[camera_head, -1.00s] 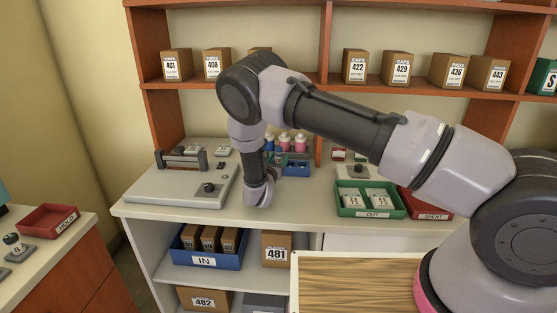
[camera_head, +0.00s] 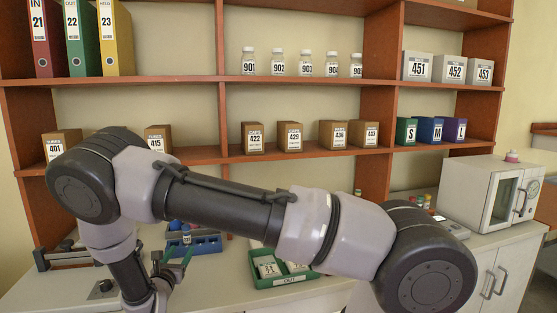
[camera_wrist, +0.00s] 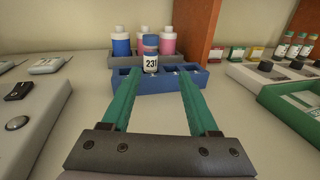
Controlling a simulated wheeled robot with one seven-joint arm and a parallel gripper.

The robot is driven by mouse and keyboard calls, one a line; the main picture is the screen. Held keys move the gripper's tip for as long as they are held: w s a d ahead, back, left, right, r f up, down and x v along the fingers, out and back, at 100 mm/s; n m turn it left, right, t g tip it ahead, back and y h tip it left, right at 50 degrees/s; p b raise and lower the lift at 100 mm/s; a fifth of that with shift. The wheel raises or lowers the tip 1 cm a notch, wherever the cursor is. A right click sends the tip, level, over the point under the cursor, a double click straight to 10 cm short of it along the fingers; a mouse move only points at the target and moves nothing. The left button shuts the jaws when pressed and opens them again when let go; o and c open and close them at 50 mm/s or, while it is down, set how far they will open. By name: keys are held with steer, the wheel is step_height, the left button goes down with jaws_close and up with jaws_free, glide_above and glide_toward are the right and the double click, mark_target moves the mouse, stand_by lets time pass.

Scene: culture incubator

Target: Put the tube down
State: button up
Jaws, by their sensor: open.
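In the wrist view, a tube (camera_wrist: 151,63) with a white label reading 231 stands upright in the blue rack (camera_wrist: 188,78). It also shows small in the head view (camera_head: 186,235), standing in the rack (camera_head: 207,246). My gripper (camera_wrist: 159,74) has its two green fingers spread wide, with nothing between them. The fingertips point at the rack, and the tube is beyond them, apart from both fingers. In the head view my gripper (camera_head: 172,256) is just in front of the rack, partly hidden by my arm. The tube's lower end is hidden in the rack.
Blue and pink bottles (camera_wrist: 122,42) stand in a grey holder behind the rack. A green OUT tray (camera_head: 283,278) is to the right. A wooden shelf upright (camera_wrist: 196,30) rises behind. A white incubator (camera_head: 487,195) stands far right.

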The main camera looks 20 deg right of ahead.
steer(key=d+r+m+g+h, duration=0.6)
steer(key=d+r+m+g, duration=0.4)
steer(key=d+r+m, duration=0.7)
steer(key=s+d+r+m+g+y, duration=0.2)
steer(key=s+d+r+m+g, duration=0.15)
steer(key=d, duration=0.25)
steer(key=s+d+r+m+g+y, duration=0.25)
steer(key=s+d+r, duration=0.2)
steer(key=d, duration=0.25)
steer(key=s+d+r+m+t+y, duration=0.1)
steer(key=s+r+m+t+y, duration=0.5)
steer(key=s+r+m, duration=0.7)
steer(key=s+r+y, duration=0.1)
steer(key=s+y, duration=0.1)
steer(key=s, duration=0.2)
steer(key=shift+s+d+r, duration=0.15)
steer(key=shift+s, duration=0.15)
